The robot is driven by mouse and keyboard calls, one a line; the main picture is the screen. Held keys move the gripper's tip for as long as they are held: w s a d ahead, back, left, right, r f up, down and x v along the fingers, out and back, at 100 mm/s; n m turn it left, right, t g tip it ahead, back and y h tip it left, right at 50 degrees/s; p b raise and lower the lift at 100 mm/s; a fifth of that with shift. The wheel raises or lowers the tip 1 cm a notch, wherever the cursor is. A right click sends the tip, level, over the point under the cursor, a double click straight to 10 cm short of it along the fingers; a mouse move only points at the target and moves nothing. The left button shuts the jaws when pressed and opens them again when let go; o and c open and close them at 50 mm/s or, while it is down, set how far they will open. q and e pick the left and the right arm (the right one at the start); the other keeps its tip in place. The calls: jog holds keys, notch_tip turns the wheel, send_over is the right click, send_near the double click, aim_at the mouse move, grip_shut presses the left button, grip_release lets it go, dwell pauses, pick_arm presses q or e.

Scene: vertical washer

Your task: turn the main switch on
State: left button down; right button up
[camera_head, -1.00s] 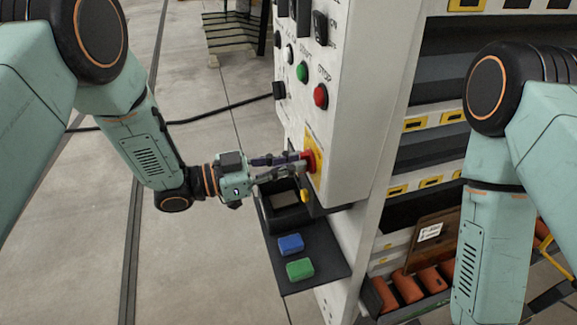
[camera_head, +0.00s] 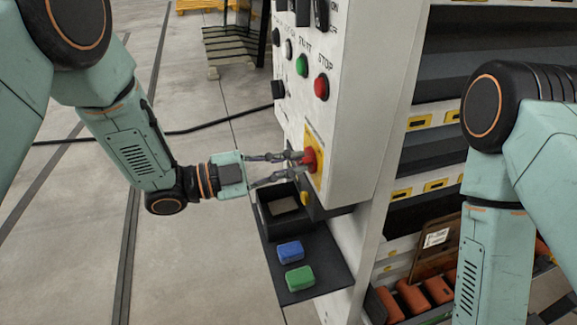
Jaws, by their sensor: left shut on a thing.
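The main switch (camera_head: 310,160) is a red knob on a yellow plate, low on the white control panel. My left gripper (camera_head: 300,165) reaches in from the left, with its fingers at the red knob, shut on it. The fingers partly hide the knob, so its exact turn angle is hard to read. My right arm comes in at the right edge; its gripper is out of view.
A green START button (camera_head: 302,65) and a red STOP button (camera_head: 322,86) sit higher on the panel. Below is a dark shelf (camera_head: 322,268) with a blue block (camera_head: 290,252), a green block (camera_head: 299,278) and a black bin (camera_head: 268,222). Racks stand right.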

dwell(0.3)
pick_arm(q)
jog(key=c, duration=1.4)
grip_release()
jog(key=shift+d, duration=0.15)
jog(key=shift+a, duration=0.2)
jog(key=shift+a, duration=0.3)
jog(key=v, duration=1.1)
jog(key=shift+s, duration=0.1)
